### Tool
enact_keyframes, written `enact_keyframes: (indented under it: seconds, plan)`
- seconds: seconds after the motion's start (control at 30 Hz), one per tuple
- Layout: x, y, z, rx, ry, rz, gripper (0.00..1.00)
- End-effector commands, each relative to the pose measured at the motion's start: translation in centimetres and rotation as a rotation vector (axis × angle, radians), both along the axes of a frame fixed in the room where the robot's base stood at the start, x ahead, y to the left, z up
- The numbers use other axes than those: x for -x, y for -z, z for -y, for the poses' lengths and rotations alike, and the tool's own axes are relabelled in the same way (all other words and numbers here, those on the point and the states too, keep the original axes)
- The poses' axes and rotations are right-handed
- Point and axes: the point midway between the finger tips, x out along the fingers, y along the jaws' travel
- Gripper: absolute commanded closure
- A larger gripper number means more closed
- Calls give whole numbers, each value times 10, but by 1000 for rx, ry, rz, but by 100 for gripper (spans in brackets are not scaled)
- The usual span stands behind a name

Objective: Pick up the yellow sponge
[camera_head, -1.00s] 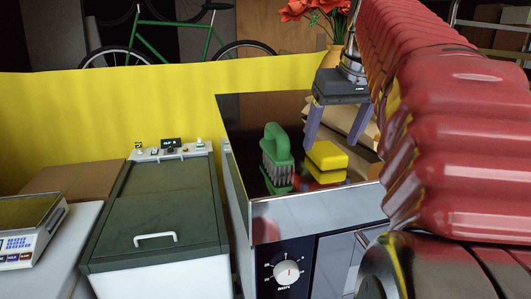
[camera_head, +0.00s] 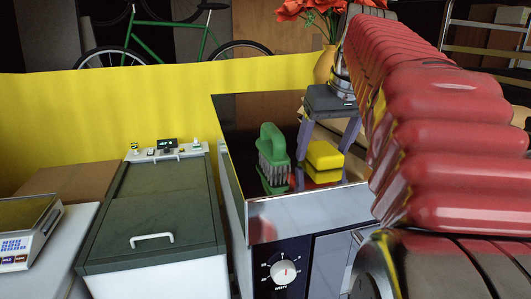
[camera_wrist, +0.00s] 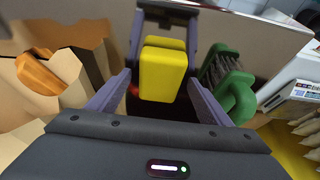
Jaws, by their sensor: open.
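The yellow sponge (camera_head: 324,155) lies on the glossy black top (camera_head: 240,125) of a steel-fronted appliance, with its reflection below it. My gripper (camera_head: 321,164) points down over it, open, with one finger on each side of the sponge. The wrist view shows the sponge (camera_wrist: 163,75) between the two purple-grey fingers of my gripper (camera_wrist: 164,78). Gaps show beside it, and I cannot tell whether either finger touches it. Nothing is gripped.
A green-handled brush (camera_head: 273,157) stands close to the left of the sponge, near one finger; it also shows in the wrist view (camera_wrist: 232,85). Paper bags (camera_wrist: 60,70) stand on the other side. A vase of red flowers (camera_head: 324,66) is behind my arm.

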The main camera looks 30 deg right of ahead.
Motion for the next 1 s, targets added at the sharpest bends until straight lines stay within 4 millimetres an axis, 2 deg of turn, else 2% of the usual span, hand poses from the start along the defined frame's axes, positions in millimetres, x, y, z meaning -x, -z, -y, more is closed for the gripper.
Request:
enact_keyframes:
  seconds: [0.73,1.0]
  plan:
    - [0,5,0,0,0,0,27]
    - [0,5,0,0,-1,0,46]
